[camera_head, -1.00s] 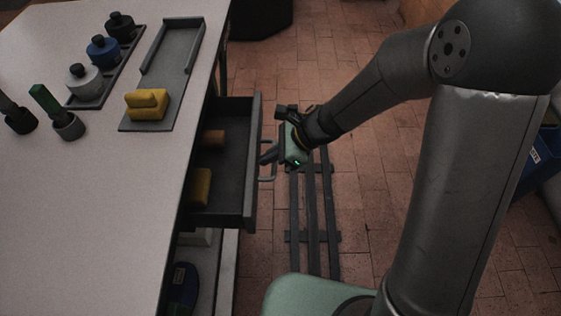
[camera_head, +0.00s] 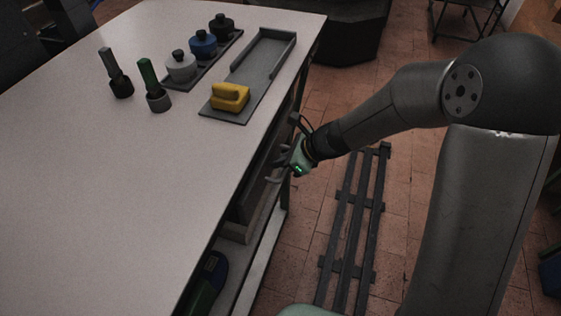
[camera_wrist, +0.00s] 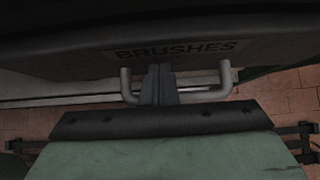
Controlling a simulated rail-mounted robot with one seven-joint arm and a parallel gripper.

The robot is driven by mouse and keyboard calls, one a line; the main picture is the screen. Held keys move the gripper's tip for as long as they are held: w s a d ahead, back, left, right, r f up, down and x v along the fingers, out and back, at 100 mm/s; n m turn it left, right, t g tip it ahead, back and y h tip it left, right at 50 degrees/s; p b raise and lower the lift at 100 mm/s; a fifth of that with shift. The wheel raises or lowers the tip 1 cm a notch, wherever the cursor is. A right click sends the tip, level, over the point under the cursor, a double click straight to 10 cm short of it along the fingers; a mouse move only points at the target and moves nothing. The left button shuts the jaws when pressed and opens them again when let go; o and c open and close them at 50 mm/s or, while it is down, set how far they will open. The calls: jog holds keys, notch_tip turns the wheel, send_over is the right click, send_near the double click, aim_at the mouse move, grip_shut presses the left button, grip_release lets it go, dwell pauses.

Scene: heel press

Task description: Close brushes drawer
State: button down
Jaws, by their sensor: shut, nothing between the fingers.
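In the wrist view the drawer front (camera_wrist: 185,40) fills the top and reads BRUSHES. Its grey bar handle (camera_wrist: 205,94) sticks out below the label. My gripper (camera_head: 281,167) is at the drawer front. In the wrist view my gripper's fingers (camera_wrist: 158,82) are shut and empty, between the two handle posts, pointing at the front.
Dark floor rails (camera_head: 350,220) run beside the table.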

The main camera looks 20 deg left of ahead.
jog(key=shift+a+r, duration=0.25)
jog(key=shift+a, duration=0.1)
jog(key=d+p+v, duration=0.1)
jog(key=p+v, duration=0.5)
jog(key=v, duration=0.4)
jog(key=s+d+r+n+h, duration=0.3)
jog(key=s+d+n, duration=0.5)
jog(key=d, duration=0.3)
jog(key=s+d+r+n+h, duration=0.4)
jog(key=s+d+n, duration=0.5)
jog(key=d, duration=0.3)
jog(key=shift+d+n+h, duration=0.2)
jog(key=shift+n+h, duration=0.4)
jog(key=shift+h, duration=0.3)
jog(key=shift+r, duration=0.1)
